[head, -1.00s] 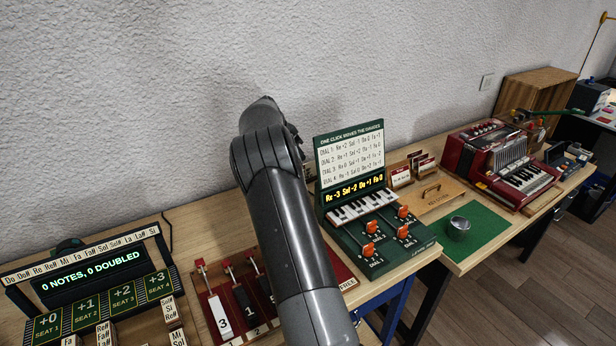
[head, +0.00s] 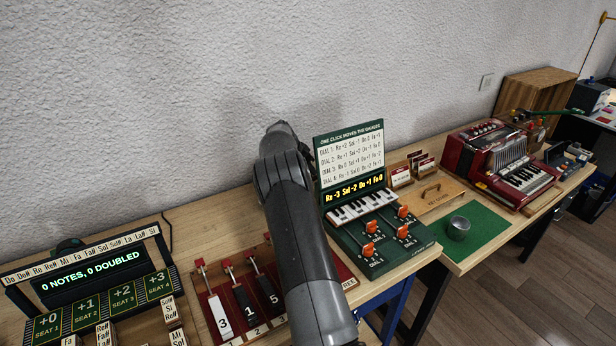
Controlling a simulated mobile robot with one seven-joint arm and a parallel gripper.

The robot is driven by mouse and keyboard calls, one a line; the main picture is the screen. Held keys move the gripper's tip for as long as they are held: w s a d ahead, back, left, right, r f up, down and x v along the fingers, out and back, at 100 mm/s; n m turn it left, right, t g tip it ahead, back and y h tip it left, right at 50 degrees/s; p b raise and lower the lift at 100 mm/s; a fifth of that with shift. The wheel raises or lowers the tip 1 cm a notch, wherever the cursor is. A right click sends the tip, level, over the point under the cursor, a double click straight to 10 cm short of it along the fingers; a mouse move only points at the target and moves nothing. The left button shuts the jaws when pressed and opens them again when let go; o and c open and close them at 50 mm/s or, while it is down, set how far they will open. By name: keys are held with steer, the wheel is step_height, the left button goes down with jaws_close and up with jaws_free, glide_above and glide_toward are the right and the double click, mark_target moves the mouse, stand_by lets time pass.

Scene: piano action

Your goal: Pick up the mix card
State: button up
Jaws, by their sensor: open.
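Several small white cards with red edges stand on the wooden table beside the green dial machine. One card (head: 401,178) is at the front left and another card (head: 425,169) is to its right. Their lettering is too small to read, so I cannot tell which is the mix card. My dark grey arm rises from the bottom middle to a bent joint left of the dial machine. My gripper does not show in this view.
The green dial machine (head: 364,262) with orange knobs stands right of my arm. A wooden box with a handle (head: 436,197), a metal cup (head: 458,228) on a green mat (head: 488,232) and a red accordion (head: 488,150) are farther right. A lever board (head: 203,277) is at left.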

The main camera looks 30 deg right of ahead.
steer(key=shift+d+f, duration=0.25)
steer(key=shift+f, duration=0.15)
jaws_close()
